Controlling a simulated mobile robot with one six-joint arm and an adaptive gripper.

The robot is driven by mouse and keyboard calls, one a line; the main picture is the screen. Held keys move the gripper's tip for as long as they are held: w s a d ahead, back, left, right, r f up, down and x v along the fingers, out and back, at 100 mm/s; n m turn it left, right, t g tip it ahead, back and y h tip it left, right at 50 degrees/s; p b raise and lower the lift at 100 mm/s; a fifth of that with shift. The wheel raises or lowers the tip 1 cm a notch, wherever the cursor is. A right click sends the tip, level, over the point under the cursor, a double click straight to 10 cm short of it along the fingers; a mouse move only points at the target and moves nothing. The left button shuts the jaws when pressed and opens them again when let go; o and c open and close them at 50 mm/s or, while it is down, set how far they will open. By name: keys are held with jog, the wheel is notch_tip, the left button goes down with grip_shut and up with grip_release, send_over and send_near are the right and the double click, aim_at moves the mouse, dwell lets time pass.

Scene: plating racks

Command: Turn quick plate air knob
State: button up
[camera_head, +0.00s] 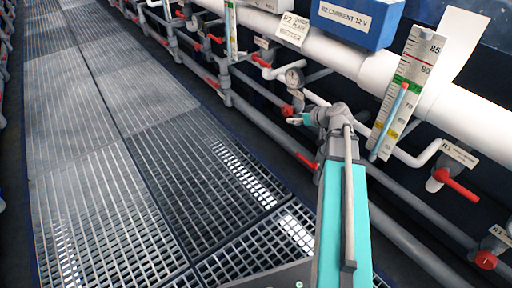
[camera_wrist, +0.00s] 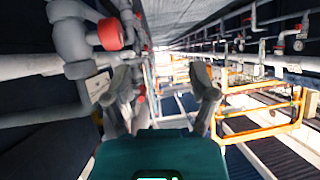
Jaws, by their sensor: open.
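In the wrist view a round red knob (camera_wrist: 110,34) on a grey valve body (camera_wrist: 72,36) shows at the upper left, beyond the left finger. My gripper (camera_head: 294,121) reaches out to the pipes with its fingers apart. In the wrist view my gripper (camera_wrist: 160,85) has nothing between its fingers. A hanging label (camera_head: 293,25) seems to read "R2 quick plate wetter". I cannot tell which knob carries the air label.
A white pipe (camera_head: 345,58) runs along the rack, with a blue box (camera_head: 357,20) on it. The grated walkway (camera_head: 120,150) at left is clear.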

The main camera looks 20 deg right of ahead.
jog(key=s+a+m+g+h+p, duration=0.1)
jog(key=s+a+g+p, duration=0.1)
jog(key=a, duration=0.4)
jog(key=s+a+g+h+p, duration=0.1)
jog(key=s+a+g+p, duration=0.1)
jog(key=a, duration=0.4)
jog(key=s+a+f+m+g+h+p, duration=0.1)
jog(key=s+a+g+p, duration=0.1)
jog(key=s+a+g, duration=0.2)
jog(key=shift+s+a+m+g+p, duration=0.35)
jog(key=shift+s+a, duration=0.45)
jog(key=shift+a, duration=0.45)
jog(key=shift+f, duration=0.1)
jog(key=w+d+r+n+t+y+b, duration=0.1)
jog(key=w+d+t+b, duration=0.3)
jog(key=d, duration=0.8)
jog(key=w+d+r+n+t+y+b, duration=0.1)
jog(key=w+d+t+b, duration=0.3)
jog(key=d, duration=0.9)
jog(key=w+t, duration=0.2)
jog(key=t, duration=0.1)
jog(key=shift+r+n+b, duration=0.15)
jog(key=shift+n+b, duration=0.15)
jog(key=shift+n, duration=0.05)
